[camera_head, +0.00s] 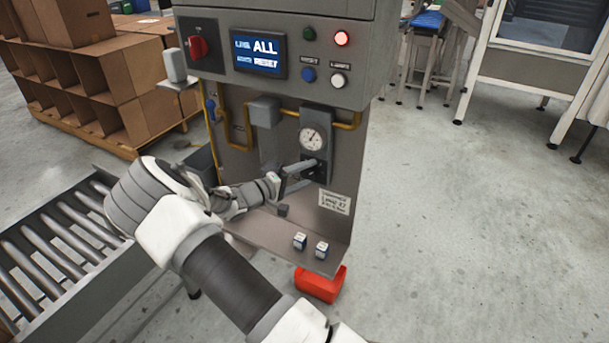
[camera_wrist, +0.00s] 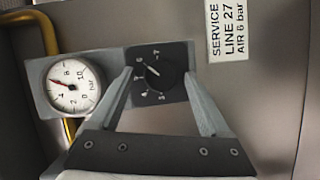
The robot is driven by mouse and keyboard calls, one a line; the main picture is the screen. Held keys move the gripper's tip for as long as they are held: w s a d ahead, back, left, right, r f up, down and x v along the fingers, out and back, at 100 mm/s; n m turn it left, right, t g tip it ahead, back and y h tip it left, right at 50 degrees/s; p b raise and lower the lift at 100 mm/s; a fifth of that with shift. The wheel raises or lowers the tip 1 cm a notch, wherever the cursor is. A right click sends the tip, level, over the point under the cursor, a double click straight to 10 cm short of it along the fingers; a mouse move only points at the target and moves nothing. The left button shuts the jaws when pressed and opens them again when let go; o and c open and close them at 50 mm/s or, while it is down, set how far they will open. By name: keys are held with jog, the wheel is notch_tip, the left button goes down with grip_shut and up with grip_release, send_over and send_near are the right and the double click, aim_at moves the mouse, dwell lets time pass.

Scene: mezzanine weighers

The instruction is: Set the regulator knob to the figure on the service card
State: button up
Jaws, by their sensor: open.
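The regulator knob (camera_wrist: 155,72) is dark, on a black plate with a ring of white numbers, in the middle of the wrist view. A short white pointer mark slants toward the plate's upper left; its exact figure is too small to read surely. My gripper (camera_wrist: 158,74) is open, with one finger on each side of the knob; contact is not clear. In the head view my gripper (camera_head: 296,179) reaches the panel below the gauge and partly hides the knob. The service card (camera_wrist: 228,30) reads "SERVICE LINE 27 AIR 6 bar"; it also shows in the head view (camera_head: 335,202).
A round pressure gauge (camera_wrist: 74,85) with a red needle is beside the knob plate. Yellow pipes (camera_head: 247,128) run along the cabinet. A roller conveyor (camera_head: 60,235) lies at left.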

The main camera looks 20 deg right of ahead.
jog(key=p+v, duration=0.3)
jog(key=v, duration=1.4)
jog(key=shift+a, duration=0.25)
jog(key=s+d+r+m+g+y, duration=0.3)
jog(key=s+d+r+g+y, duration=0.2)
jog(key=s+r+y, duration=0.55)
jog(key=s+a+r+n+t+y, duration=0.1)
jog(key=s+a+r+t+y, duration=0.15)
jog(key=s+r, duration=0.55)
jog(key=s+a+r+n+t+y, duration=0.1)
jog(key=s+a+r+t+y, duration=0.2)
jog(key=s, duration=0.8)
notch_tip(320, 180, up, 17)
jog(key=d+p, duration=0.1)
jog(key=p, duration=1.6)
jog(key=shift+r, duration=0.2)
